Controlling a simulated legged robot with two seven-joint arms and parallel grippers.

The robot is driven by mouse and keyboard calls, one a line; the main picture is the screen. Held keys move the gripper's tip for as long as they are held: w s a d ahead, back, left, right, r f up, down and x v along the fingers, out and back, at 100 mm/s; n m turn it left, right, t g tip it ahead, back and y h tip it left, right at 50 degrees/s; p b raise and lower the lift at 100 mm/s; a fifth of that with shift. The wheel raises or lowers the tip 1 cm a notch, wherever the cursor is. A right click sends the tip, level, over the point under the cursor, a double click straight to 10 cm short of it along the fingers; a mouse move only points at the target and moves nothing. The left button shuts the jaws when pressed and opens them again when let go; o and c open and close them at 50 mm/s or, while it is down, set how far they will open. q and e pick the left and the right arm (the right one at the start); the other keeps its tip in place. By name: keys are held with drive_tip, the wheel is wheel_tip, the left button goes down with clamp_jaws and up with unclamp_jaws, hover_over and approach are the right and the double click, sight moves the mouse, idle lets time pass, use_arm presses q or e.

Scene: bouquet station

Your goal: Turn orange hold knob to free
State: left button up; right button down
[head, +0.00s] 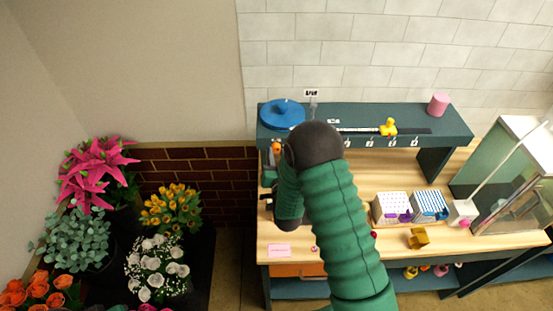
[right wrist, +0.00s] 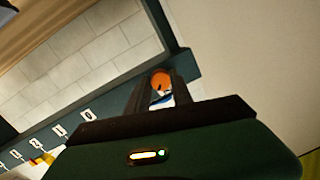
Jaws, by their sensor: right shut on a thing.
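The orange hold knob (head: 276,148) shows at the left end of the dark green raised shelf, just below a blue round disc (head: 283,112). In the right wrist view the knob (right wrist: 160,77) sits between the two dark fingertips of my right gripper (right wrist: 159,92), which is shut on it. A blue and white mark shows by the knob between the fingers. My right arm covers much of the shelf's left part in the head view. My left gripper is not in view.
A yellow duck-shaped piece (head: 388,127) and a pink cylinder (head: 438,104) are on the shelf (head: 455,128). Striped and dotted boxes (head: 391,206) and a gold block (head: 418,238) stand on the wooden bench. A glass case (head: 512,190) is at right; flowers (head: 90,172) fill the left.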

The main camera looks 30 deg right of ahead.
drive_tip(key=n+b, duration=0.1)
drive_tip(key=n, duration=0.1)
drive_tip(key=n+b, duration=0.1)
drive_tip(key=n, duration=0.1)
drive_tip(key=shift+w+r+h, duration=0.2)
drive_tip(key=shift+r+h, duration=0.15)
drive_tip(key=shift+h, duration=0.05)
drive_tip(key=shift+n+g+b, duration=0.4)
drive_tip(key=shift+n+b, duration=0.05)
drive_tip(key=shift+n, duration=1.15)
drive_tip(key=shift+h, duration=0.3)
drive_tip(key=c, duration=1.5)
unclamp_jaws()
drive_tip(key=o, duration=0.4)
drive_tip(key=shift+w+f, duration=0.1)
drive_tip(key=shift+f, duration=0.15)
